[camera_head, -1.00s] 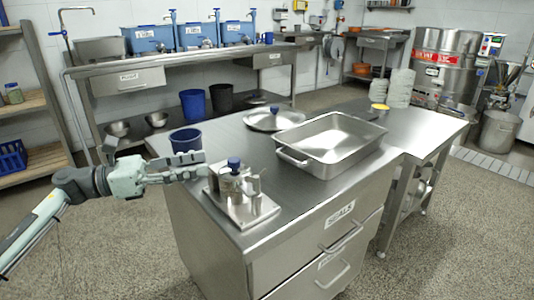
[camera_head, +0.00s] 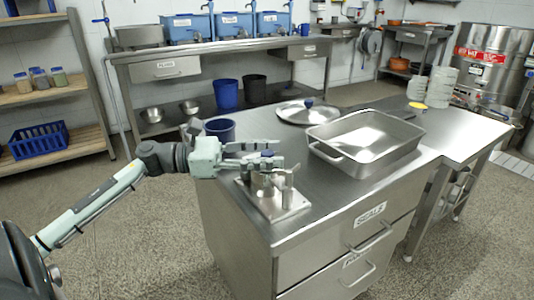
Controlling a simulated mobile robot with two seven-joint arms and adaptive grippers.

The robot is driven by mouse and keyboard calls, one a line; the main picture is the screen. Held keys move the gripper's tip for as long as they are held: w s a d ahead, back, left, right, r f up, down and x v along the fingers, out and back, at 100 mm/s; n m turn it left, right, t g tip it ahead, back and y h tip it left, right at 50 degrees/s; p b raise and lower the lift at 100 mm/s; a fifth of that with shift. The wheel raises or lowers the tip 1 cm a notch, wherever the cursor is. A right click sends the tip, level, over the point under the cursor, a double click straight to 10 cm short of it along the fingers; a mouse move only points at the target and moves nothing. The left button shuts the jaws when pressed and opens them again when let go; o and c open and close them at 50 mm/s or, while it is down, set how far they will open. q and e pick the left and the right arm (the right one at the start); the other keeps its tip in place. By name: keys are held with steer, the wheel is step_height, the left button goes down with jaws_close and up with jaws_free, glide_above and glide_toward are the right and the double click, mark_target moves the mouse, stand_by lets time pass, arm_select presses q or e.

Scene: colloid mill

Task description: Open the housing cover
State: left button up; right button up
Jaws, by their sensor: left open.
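The colloid mill (camera_head: 271,192) is a small steel device on a square base plate, near the left front corner of the steel table. I cannot make out the housing cover as a separate part. My left gripper (camera_head: 272,163) comes in from the left, with its fingers apart and level at the knob's height. I cannot tell whether they touch it. My right gripper is not in view.
A steel roasting pan (camera_head: 365,141) stands right of the device. Behind are a round lid (camera_head: 308,112) with a blue knob and a blue cup (camera_head: 220,129). The table's front right top is bare.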

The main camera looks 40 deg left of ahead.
arm_select(q)
steer(key=shift+c, duration=0.6)
jaws_close()
